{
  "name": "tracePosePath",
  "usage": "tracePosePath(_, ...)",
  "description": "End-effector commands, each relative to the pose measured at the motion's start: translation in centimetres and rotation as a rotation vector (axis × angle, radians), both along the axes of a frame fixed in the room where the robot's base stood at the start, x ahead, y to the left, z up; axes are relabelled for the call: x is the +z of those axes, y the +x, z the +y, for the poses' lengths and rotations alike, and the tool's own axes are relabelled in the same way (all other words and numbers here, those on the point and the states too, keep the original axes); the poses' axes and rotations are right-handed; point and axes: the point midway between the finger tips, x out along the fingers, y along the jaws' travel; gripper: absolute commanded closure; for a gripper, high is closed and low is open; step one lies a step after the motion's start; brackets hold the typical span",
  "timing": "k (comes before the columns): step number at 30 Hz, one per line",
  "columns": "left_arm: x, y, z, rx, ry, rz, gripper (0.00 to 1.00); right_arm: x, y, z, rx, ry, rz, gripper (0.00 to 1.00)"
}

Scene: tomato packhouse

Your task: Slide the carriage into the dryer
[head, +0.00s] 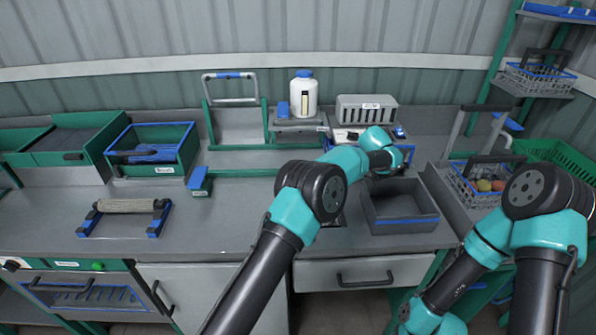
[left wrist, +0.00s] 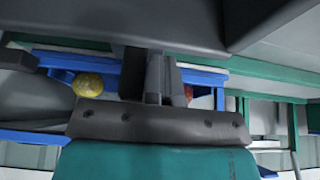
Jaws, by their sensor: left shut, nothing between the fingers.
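A grey finned box (head: 367,108), which I take for the dryer, stands at the back right of the counter. A blue-edged frame (head: 408,147) shows below it, partly hidden by my left arm; I cannot tell for sure whether it is the carriage. My left gripper (left wrist: 158,78) is shut and empty. In the left wrist view its fingers point toward a blue bar (left wrist: 202,76), with a yellow tomato (left wrist: 88,86) to the left. I cannot tell whether they touch the bar. My right arm reaches down at the lower right; its gripper is out of view.
A grey open tray (head: 400,228) lies in front of the left gripper. A wire basket of tomatoes (head: 466,193) stands to the right. A white bottle (head: 304,97) stands behind on a scale-like stand. A roller (head: 125,206) lies at left. The counter's middle left is clear.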

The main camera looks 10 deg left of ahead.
Motion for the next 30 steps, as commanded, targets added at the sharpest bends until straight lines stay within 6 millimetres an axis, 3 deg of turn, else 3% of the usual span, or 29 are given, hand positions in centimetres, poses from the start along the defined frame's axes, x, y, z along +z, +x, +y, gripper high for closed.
tracePosePath(30,0.0,0.5,-2.2,-0.001,0.0,0.0,1.0,0.0,0.0,0.0,0.0,0.0,0.0,0.57)
